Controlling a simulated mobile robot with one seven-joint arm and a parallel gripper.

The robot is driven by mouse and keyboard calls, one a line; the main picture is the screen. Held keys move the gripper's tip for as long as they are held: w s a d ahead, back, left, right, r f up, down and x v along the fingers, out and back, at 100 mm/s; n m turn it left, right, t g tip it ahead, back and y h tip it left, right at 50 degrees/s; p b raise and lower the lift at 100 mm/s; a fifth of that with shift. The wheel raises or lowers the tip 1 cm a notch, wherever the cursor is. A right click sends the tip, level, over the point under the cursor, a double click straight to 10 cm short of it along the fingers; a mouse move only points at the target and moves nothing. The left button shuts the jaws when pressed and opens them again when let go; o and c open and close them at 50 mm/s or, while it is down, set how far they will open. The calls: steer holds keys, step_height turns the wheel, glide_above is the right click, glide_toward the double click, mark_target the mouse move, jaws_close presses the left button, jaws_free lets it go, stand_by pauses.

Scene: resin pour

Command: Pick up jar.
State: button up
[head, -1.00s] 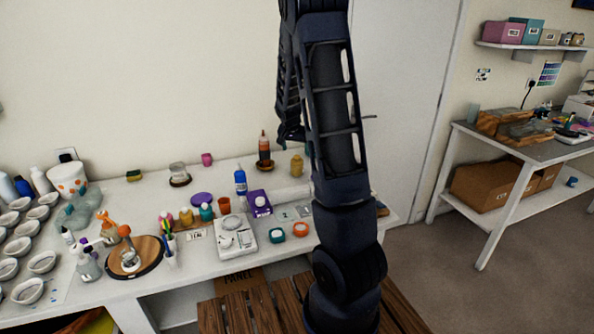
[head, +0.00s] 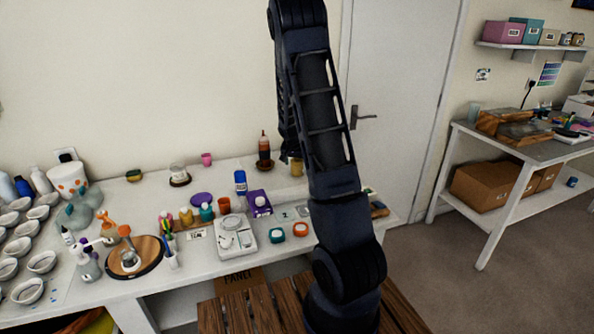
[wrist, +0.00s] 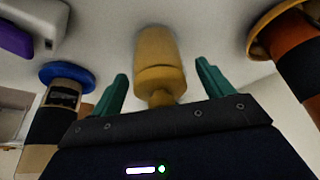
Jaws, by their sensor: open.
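A mustard-yellow jar (head: 297,168) stands near the back of the white worktable, partly covered by my arm in the head view. In the wrist view the yellow jar (wrist: 159,60) shows between and beyond the fingers, with a wide body and a narrower end towards my gripper. My gripper (wrist: 161,84) is open, with one teal finger to each side of the jar's line. No grip on the jar shows. In the head view my gripper is hidden behind my arm.
An amber bottle with a dark band (head: 264,150) stands left of the jar; a blue bottle (head: 240,182) and a purple item (head: 259,203) are nearer. A white scale (head: 235,238) lies in front. A door (head: 395,90) is behind on the right.

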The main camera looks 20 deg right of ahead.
steer(key=c, duration=1.3)
steer(key=shift+r, duration=0.15)
